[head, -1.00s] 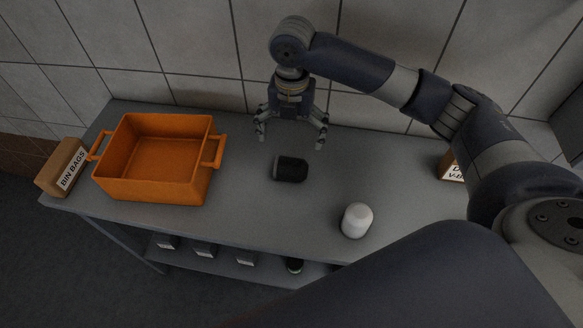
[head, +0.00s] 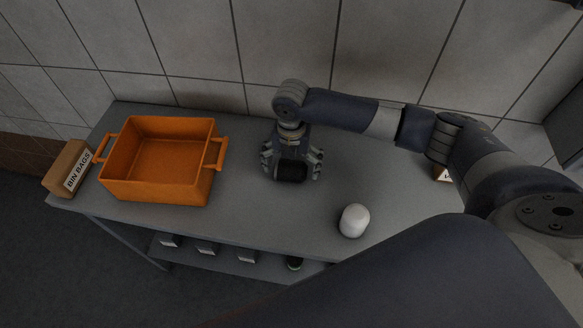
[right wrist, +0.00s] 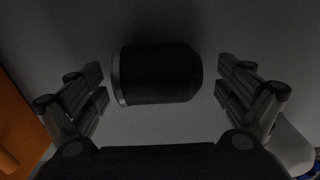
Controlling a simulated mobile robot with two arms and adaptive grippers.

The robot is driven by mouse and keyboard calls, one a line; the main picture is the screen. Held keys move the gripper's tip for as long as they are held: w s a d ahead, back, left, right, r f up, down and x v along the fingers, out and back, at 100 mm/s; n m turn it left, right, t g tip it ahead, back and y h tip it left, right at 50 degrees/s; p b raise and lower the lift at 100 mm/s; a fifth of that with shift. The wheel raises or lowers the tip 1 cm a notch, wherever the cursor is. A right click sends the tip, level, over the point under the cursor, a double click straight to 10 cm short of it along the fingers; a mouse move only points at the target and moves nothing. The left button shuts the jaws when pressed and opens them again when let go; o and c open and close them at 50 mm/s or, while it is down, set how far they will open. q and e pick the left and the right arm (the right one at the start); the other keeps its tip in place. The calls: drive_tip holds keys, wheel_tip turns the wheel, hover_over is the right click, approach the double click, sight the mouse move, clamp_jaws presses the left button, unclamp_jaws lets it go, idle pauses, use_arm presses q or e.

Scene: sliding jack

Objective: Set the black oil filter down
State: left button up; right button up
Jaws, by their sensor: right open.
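The black oil filter (head: 291,171) lies on its side on the grey bench top, near the middle. My right gripper (head: 292,175) is low over it with the fingers spread on either side. In the right wrist view the filter (right wrist: 158,72) lies between the open fingers of my right gripper (right wrist: 160,88), with a gap on both sides. One end of the filter shows a grey rim, at the left in that view. My left gripper is in neither view.
An orange crate (head: 117,188) stands on the bench (head: 250,222) left of the filter, and a bin bags box (head: 68,167) is beside it. A white rounded container (head: 354,220) stands to the right, nearer the front edge. Another labelled box (head: 443,174) is partly hidden by my right arm.

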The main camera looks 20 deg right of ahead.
sight(292, 167)
drive_tip(key=c, duration=1.5)
drive_tip(key=shift+r, duration=0.15)
drive_tip(key=shift+w+r, duration=0.1)
drive_tip(key=shift+r, duration=0.1)
drive_tip(key=r+b, duration=0.1)
drive_tip(key=s+r+b, duration=0.1)
drive_tip(key=shift+a+r, duration=0.2)
drive_tip(key=shift+r, duration=0.2)
drive_tip(key=s+a+r+b, duration=0.1)
drive_tip(key=s+a, duration=0.2)
drive_tip(key=s, duration=0.4)
drive_tip(key=s+a+r+b, duration=0.1)
drive_tip(key=s+a+b, duration=0.15)
drive_tip(key=s, duration=0.45)
drive_tip(key=w+d+r+m, duration=0.1)
drive_tip(key=r+m, duration=0.1)
drive_tip(key=m, duration=0.7)
drive_tip(key=d+r+m, duration=0.2)
drive_tip(key=r+m, duration=0.1)
drive_tip(key=m, duration=0.7)
drive_tip(key=w+d+r+m, duration=0.1)
drive_tip(key=r+m, duration=0.2)
drive_tip(key=m, duration=0.7)
drive_tip(key=shift+w+d+p, duration=0.35)
drive_tip(key=shift+p, duration=0.05)
